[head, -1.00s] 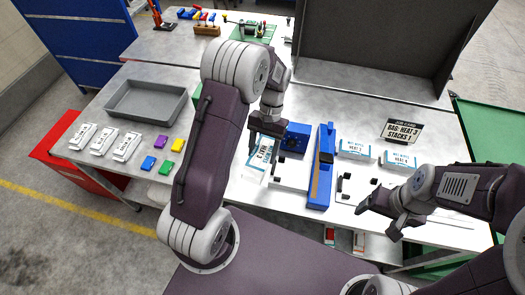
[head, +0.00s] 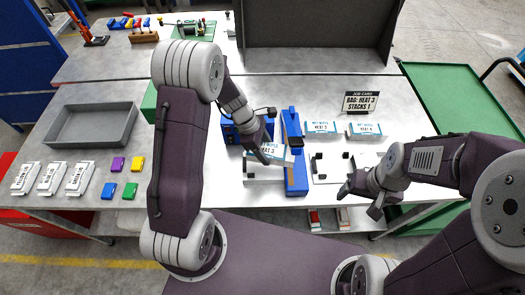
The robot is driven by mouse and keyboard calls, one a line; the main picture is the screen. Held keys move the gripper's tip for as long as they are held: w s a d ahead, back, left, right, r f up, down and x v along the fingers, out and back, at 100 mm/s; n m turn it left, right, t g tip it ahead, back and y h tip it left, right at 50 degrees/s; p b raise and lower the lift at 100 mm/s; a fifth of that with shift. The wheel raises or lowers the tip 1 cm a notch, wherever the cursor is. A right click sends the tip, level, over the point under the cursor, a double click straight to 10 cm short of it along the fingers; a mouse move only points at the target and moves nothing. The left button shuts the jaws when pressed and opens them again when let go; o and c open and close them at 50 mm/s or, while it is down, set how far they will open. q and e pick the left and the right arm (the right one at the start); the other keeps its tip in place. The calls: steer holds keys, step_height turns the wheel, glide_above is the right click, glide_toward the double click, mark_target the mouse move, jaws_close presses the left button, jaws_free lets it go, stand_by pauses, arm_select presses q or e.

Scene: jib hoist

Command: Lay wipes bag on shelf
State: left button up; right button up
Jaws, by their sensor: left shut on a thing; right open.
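A white and blue wipes bag (head: 283,154) with a "HEAT 3" type label hangs level in my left gripper (head: 263,152), which is shut on it. The bag is above a low white shelf (head: 262,174) left of the long blue bar of a sealing machine (head: 296,172), its right end close to the bar. Whether it touches the shelf, I cannot tell. The gripper hides part of the label. Another white shelf (head: 325,166) with dark clips lies right of the bar. My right gripper (head: 358,196) is open and empty near the table's front edge.
Two more wipes bags lie behind the right shelf, one (head: 321,128) labelled HEAT 3 and another (head: 364,130). A job card (head: 361,102) reads "BAG: HEAT 3, STACKS 1". A grey tray (head: 92,126), white packs (head: 50,178) and coloured blocks (head: 118,164) are at left.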

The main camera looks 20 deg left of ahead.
arm_select(q)
steer(key=shift+a+r+n+t, duration=0.15)
steer(key=shift+a+n+t, duration=0.1)
steer(key=shift+n, duration=0.45)
steer(key=shift+a+r+n+t, duration=0.15)
steer(key=shift+n+t, duration=0.1)
steer(key=shift+n, duration=0.45)
steer(key=shift+f, duration=0.15)
step_height(320, 180, down, 5)
steer(key=b, duration=0.4)
steer(key=shift+b, duration=0.3)
steer(key=shift+f+b, duration=0.8)
steer(key=shift+f, duration=0.1)
steer(key=shift+f, duration=0.25)
steer(key=o, duration=1.4)
